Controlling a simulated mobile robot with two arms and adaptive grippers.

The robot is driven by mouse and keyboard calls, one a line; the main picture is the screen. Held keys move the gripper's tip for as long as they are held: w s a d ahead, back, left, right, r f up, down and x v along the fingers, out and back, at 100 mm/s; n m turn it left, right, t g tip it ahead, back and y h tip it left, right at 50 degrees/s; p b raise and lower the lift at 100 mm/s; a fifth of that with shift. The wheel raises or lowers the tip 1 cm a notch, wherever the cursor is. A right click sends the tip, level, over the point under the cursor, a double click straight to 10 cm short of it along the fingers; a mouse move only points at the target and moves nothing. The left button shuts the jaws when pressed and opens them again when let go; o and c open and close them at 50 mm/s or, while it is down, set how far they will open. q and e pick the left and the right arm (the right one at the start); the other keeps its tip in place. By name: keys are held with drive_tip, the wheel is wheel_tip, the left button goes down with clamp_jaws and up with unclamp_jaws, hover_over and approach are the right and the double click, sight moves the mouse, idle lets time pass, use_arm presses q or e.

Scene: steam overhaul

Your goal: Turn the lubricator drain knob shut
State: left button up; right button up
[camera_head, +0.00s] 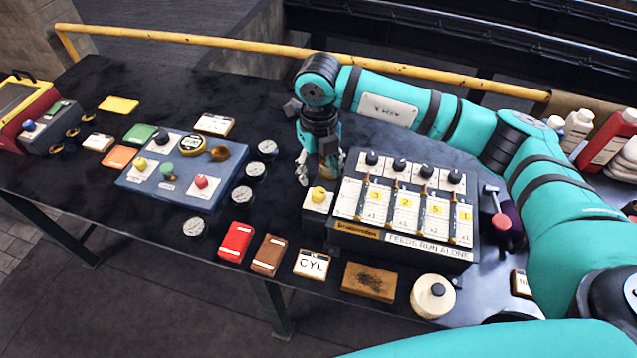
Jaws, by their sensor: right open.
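The lubricator (405,243) is a dark box on the bench with a white sloped panel, several black knobs along its top and the words "FEEDS RUN ALONE" on its front. A yellow knob (319,194) sits on a small white-topped block at the box's left side; I cannot read its label, so I cannot confirm that it is the drain knob. My right gripper (318,176) points down just behind the yellow knob, beside the box's left rear corner. It is open, and I see no contact with the knob. My left gripper is out of view.
A red-knobbed lever (499,219) stands at the box's right side. A blue panel (183,178) with several knobs lies left, with gauges (243,195) between. A red block (236,241), a CYL card (312,264) and a cream round container (432,296) line the front. Bottles (577,130) stand right.

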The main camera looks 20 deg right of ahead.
sight(318, 191)
wheel_tip(318, 191, down, 6)
drive_tip(key=shift+s+a+p, duration=0.1)
drive_tip(key=shift+p, duration=0.75)
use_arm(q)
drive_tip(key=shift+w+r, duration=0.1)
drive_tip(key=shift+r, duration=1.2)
use_arm(e)
drive_tip(key=shift+f, duration=0.75)
clamp_jaws()
drive_tip(key=shift+f+n+b, duration=0.1)
drive_tip(key=shift+n+b, duration=0.3)
drive_tip(key=shift+b, duration=0.2)
drive_tip(key=n+b, duration=1.3)
drive_tip(key=b, duration=0.5)
drive_tip(key=n+b, duration=0.3)
drive_tip(key=shift+n, duration=0.4)
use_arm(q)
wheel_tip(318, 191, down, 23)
use_arm(e)
drive_tip(key=shift+r, duration=0.2)
drive_tip(key=shift+n, duration=0.3)
